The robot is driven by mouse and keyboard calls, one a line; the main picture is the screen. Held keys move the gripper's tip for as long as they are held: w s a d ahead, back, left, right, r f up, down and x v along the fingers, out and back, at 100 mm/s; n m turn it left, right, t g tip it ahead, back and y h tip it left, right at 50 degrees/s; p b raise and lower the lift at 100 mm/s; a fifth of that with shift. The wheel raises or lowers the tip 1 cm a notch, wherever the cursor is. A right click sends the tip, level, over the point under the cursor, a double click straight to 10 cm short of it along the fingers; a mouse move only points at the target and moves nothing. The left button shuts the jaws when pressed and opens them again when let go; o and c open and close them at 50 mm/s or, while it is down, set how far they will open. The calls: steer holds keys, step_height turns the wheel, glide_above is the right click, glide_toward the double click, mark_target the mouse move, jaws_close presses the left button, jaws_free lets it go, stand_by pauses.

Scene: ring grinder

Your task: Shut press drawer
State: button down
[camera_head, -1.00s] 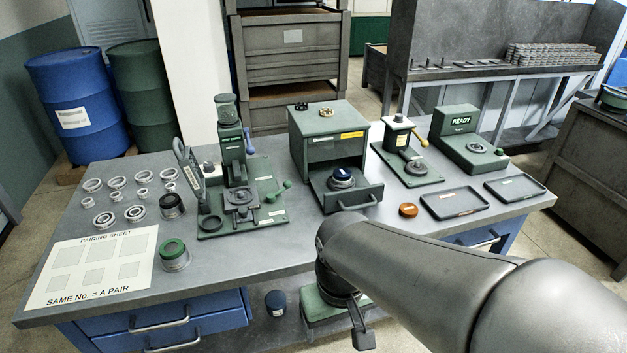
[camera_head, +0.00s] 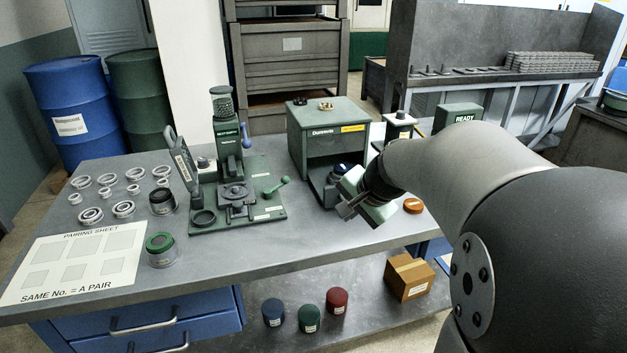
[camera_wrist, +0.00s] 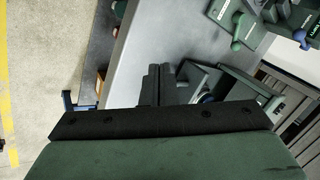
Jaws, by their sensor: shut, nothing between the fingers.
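The press (camera_head: 320,118) is a green box on the workbench. Its drawer (camera_head: 318,186) sticks out of the lower front, carrying a dark round piece with a blue top (camera_head: 341,171). My gripper (camera_head: 346,209) is shut with nothing in it, at the drawer's front right, and it hides the drawer handle and much of the tray. In the wrist view my gripper's dark fingers (camera_wrist: 160,84) sit together, beside the green drawer (camera_wrist: 204,80). I cannot tell whether they touch it.
A green hand press (camera_head: 236,180) stands left of the box. An orange puck (camera_head: 413,205) lies to the right of my gripper. The bench front (camera_head: 245,245) is clear. A cardboard box (camera_head: 409,277) and several coloured jars sit on the lower shelf.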

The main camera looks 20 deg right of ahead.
steer(key=w+d+m+t+h+b, duration=0.25)
steer(key=w+d+m, duration=0.35)
steer(key=d, duration=0.7)
steer(key=shift+y, duration=0.25)
steer(key=x, duration=0.9)
steer(key=shift+w, duration=0.45)
